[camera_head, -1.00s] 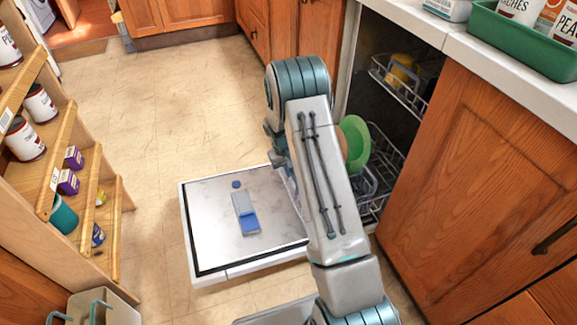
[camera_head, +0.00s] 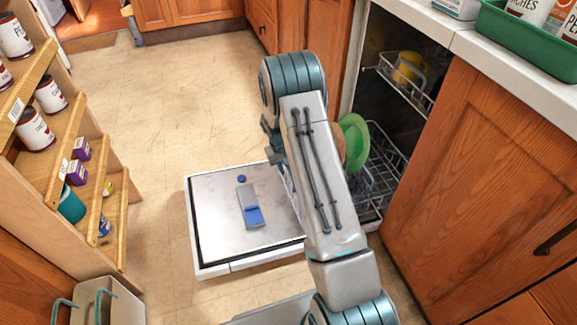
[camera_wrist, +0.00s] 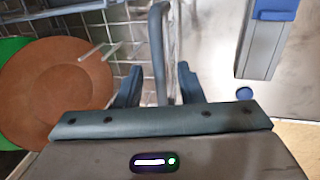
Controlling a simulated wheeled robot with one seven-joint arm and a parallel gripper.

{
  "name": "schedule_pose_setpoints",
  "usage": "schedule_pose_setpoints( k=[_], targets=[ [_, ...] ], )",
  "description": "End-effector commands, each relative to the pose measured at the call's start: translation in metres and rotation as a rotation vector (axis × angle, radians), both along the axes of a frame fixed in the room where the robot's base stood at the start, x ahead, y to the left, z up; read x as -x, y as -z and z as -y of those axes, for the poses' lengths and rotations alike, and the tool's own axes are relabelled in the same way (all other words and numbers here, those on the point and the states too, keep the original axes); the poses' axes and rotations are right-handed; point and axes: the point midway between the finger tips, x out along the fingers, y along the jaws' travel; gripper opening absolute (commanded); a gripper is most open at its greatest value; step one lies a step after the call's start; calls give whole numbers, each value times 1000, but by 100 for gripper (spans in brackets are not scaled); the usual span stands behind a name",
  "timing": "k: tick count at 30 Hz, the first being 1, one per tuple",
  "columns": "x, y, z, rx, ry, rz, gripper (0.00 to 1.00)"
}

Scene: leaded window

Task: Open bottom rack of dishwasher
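The dishwasher's door (camera_head: 215,215) lies folded down flat over the floor. The bottom rack (camera_head: 388,150) shows inside the dishwasher, partly behind my arm, with a green plate (camera_head: 355,135) and a brown plate (camera_wrist: 60,85) standing in it. In the wrist view, the rack's grey-blue front bar (camera_wrist: 158,45) runs between the two fingers of my gripper (camera_wrist: 159,85). The fingers are apart, with a visible gap on each side of the bar. My gripper is hidden behind my arm in the head view.
The upper rack (camera_head: 407,90) holds a yellow cup (camera_head: 408,68) inside the dishwasher. A wooden shelf (camera_head: 100,185) with cans and boxes stands at the left. A wooden cabinet (camera_head: 480,170) is at the right. The tiled floor (camera_head: 180,110) beyond the door is clear.

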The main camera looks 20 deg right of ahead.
Motion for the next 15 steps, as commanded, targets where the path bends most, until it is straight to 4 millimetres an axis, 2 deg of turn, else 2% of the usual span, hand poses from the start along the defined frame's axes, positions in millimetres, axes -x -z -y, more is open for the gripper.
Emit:
schedule_pose_setpoints(
  k=[5,8,11,15],
  targets=[
    [1,-1,0,0,0,-2,34],
    [0,-9,-1,0,0,-1,34],
    [0,-25,-4,0,0,0,34],
    [0,-57,-11,0,-1,2,34]
  ],
)
